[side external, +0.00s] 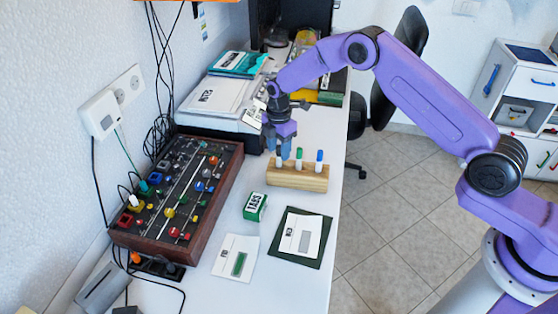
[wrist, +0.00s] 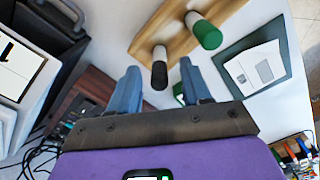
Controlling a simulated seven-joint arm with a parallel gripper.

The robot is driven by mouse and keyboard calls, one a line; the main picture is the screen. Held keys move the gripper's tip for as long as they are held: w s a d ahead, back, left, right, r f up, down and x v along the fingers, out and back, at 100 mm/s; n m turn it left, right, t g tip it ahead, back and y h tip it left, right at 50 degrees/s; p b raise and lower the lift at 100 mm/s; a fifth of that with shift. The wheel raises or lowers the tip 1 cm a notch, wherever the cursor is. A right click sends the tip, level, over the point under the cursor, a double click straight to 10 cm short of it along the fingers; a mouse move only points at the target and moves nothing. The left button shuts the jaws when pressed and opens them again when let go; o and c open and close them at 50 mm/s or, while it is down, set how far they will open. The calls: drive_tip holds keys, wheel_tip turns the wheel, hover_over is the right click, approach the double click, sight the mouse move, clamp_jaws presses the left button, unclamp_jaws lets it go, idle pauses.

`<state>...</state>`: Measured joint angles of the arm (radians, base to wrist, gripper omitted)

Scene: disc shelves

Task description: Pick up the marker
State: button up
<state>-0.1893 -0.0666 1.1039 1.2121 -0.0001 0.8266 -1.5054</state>
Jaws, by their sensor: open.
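A wooden block (side external: 297,177) on the white table holds three upright white markers in a row. The left marker (side external: 278,161) has its top hidden by my gripper; the middle one has a green cap (side external: 299,153) and the right one a blue cap (side external: 319,155). My gripper (side external: 284,152) points down over the block's left end. In the wrist view my gripper (wrist: 159,72) is open, with the black-capped marker (wrist: 159,74) showing between its fingertips. The green-capped marker (wrist: 207,36) stands beside it, outside the fingers. I cannot tell whether the fingers touch the black-capped marker.
A green TABS box (side external: 255,207), a dark green pad with a white card (side external: 318,260) and another card (side external: 232,268) lie in front of the block. A knobbed panel (side external: 211,215) is at the left, a printer (side external: 229,96) behind. The table's right edge is close to the block.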

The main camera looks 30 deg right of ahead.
sight(279, 163)
drive_tip(key=shift+f, duration=1.45)
drive_tip(key=shift+c, duration=0.3)
clamp_jaws()
